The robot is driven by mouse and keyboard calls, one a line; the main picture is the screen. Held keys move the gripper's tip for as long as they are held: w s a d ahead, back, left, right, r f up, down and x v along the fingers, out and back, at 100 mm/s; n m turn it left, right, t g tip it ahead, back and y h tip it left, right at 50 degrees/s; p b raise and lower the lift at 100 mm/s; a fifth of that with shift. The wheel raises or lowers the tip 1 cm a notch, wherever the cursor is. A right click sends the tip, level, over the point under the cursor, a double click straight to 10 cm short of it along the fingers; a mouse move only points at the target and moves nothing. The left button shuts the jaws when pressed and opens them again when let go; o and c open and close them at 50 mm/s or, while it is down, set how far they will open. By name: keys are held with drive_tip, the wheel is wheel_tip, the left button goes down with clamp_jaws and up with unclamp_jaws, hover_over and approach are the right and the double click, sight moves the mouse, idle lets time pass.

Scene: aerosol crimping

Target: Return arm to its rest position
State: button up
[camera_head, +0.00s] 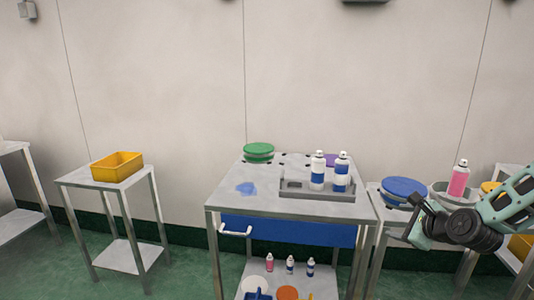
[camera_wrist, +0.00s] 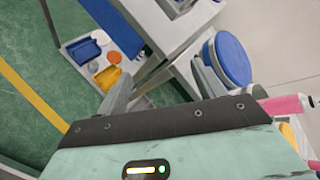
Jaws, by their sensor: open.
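My gripper (camera_head: 420,222) is at the right in the head view, at the end of my arm, in front of the side stand to the right of the main table. It is open, and I see nothing held in it. In the wrist view its dark mounting plate and pale housing fill the bottom, with a grey finger rising at left. A pink can (camera_head: 458,180) stands just behind my arm in the head view. A blue round lid (camera_head: 404,188) lies left of the can, near my gripper. Whether my gripper touches anything there I cannot tell.
The main table (camera_head: 222,200) holds a grey tray (camera_head: 290,190) with two blue-and-white cans (camera_head: 341,172) and a green round lid (camera_head: 259,150). Small cans (camera_head: 290,264) stand on its lower shelf. A yellow bin (camera_head: 117,166) sits on a left stand. Green floor is open between the stands.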

drive_tip(key=s+a+r+n+g+y, duration=0.1)
drive_tip(key=s+a+n+g, duration=0.4)
drive_tip(key=a+n, duration=0.4)
drive_tip(key=s+a+r+n+g, duration=0.1)
drive_tip(key=s+a+n+g, duration=0.1)
drive_tip(key=s+a+n, duration=0.7)
drive_tip(key=s+a+r+n+g+h, duration=0.1)
drive_tip(key=s+a+r+n+g, duration=0.1)
drive_tip(key=s+n, duration=0.5)
drive_tip(key=s+a+r+n+g+h, duration=0.1)
drive_tip(key=s+a+r+n+g, duration=0.2)
drive_tip(key=s, duration=1)
drive_tip(key=a+r+n+p, duration=0.1)
drive_tip(key=a+n, duration=0.2)
drive_tip(key=n, duration=0.1)
drive_tip(key=shift+s+a+r, duration=0.15)
drive_tip(key=shift+s+r, duration=0.1)
drive_tip(key=shift+s, duration=0.05)
